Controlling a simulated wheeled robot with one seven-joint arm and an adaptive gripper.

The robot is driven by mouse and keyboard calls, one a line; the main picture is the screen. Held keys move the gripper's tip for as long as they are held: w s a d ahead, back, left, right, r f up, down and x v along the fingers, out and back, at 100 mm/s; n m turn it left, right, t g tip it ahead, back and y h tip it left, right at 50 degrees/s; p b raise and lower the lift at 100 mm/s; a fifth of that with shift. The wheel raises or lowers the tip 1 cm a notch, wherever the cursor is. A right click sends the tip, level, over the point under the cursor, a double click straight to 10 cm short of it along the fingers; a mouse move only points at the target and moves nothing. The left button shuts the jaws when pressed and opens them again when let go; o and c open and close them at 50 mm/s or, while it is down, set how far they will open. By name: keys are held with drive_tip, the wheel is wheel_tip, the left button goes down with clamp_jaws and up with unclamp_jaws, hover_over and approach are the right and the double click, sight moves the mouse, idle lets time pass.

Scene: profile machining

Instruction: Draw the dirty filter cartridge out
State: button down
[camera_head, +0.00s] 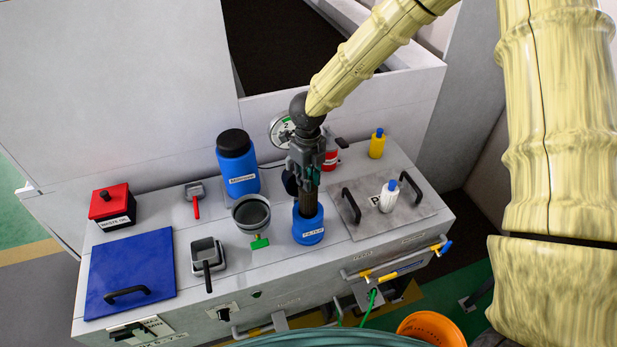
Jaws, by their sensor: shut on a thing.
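A blue cylindrical filter housing (308,227) with a white label stands open at the top on the bench. A dark brown filter cartridge (307,203) stands upright in its mouth, with its upper part showing above the rim. My gripper (306,172) points straight down and is shut on the top of the cartridge. The lower end of the cartridge is hidden by the housing wall, so I cannot tell how deep it sits.
The grey bench (270,278) also holds a blue bottle (238,170), a grey cup (251,213), a square scoop (207,258), a blue lid (130,275), a red-lidded box (112,207), a metal plate with handles (410,213), a white bottle (388,198) and a yellow bottle (377,146). An orange bucket (431,328) stands below.

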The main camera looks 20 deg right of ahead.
drive_tip(key=shift+r, duration=1.95)
